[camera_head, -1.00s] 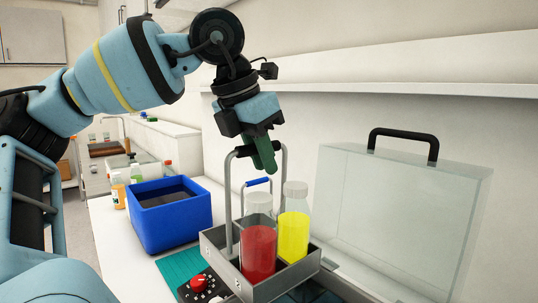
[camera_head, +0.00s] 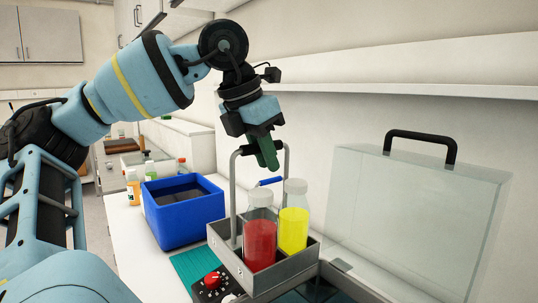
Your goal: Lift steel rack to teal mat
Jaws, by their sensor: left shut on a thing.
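The steel rack (camera_head: 282,274) is an open grey metal box with a tall arched handle (camera_head: 235,195). It holds a bottle of red liquid (camera_head: 260,245) and a bottle of yellow liquid (camera_head: 293,222), both upright. My left gripper (camera_head: 262,152) has green fingers and is shut on the top bar of the rack's handle. The teal mat (camera_head: 192,268) shows partly on the counter to the left of the rack; the rack and a control box hide some of it. I cannot tell whether the rack's base is clear of what lies beneath. My right gripper is not in view.
A blue bin (camera_head: 182,212) stands behind the mat. A black control box with a red knob (camera_head: 212,282) sits in front of the rack. A clear lid with a black handle (camera_head: 415,215) stands open at right. Small bottles (camera_head: 133,188) stand at the far left.

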